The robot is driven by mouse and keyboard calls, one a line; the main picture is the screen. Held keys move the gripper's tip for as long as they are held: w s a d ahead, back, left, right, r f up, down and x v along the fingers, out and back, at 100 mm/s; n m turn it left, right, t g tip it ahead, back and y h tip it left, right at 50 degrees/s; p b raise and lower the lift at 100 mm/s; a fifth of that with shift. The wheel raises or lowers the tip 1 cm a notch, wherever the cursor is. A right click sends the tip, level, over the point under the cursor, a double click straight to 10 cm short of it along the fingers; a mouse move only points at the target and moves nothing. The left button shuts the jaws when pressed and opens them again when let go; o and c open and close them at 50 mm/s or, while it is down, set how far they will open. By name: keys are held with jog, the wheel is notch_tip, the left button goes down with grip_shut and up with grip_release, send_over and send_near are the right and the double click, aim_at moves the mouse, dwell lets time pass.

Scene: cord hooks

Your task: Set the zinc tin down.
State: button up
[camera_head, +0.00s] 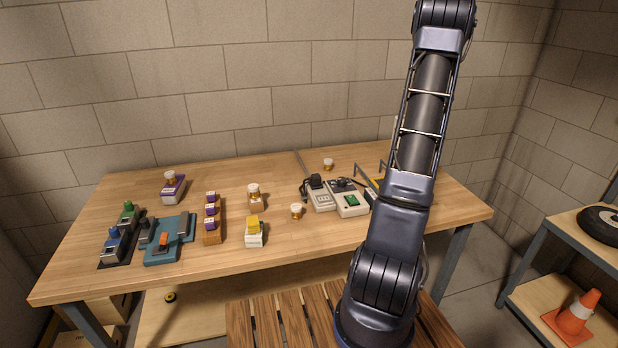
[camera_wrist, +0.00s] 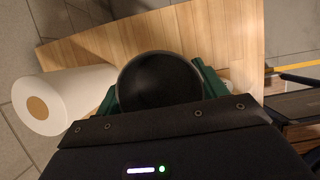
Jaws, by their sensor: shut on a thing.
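My gripper (camera_wrist: 160,84) shows in the wrist view, its green fingers on either side of a round, dark thing. I take this to be the zinc tin (camera_wrist: 158,72); only its round, near-black end faces the camera, and a zinc colour cannot be made out. The fingers are shut on it. A wooden surface (camera_wrist: 110,42) lies beyond the tin; I cannot tell how far below it is. The head view shows my arm but neither the gripper nor the tin.
A white paper roll (camera_wrist: 75,95) lies left of the gripper in the wrist view. In the head view, the workbench (camera_head: 270,175) holds a blue-grey fixture (camera_head: 168,238), a wooden block rack (camera_head: 212,235), a yellow-topped block (camera_head: 254,233), small jars (camera_head: 254,196) and grey devices (camera_head: 347,198).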

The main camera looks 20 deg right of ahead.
jog(key=w+a, duration=0.4)
jog(key=a, duration=0.4)
jog(key=w+a, duration=0.4)
jog(key=a, duration=0.3)
send_over(295, 183)
jog(key=a, duration=0.2)
notch_tip(295, 183, down, 20)
jog(key=shift+s+d+r, duration=0.1)
jog(key=shift+d, duration=0.05)
jog(key=o, duration=0.9)
jog(key=shift+c, duration=0.2)
jog(key=shift+o, duration=1.1)
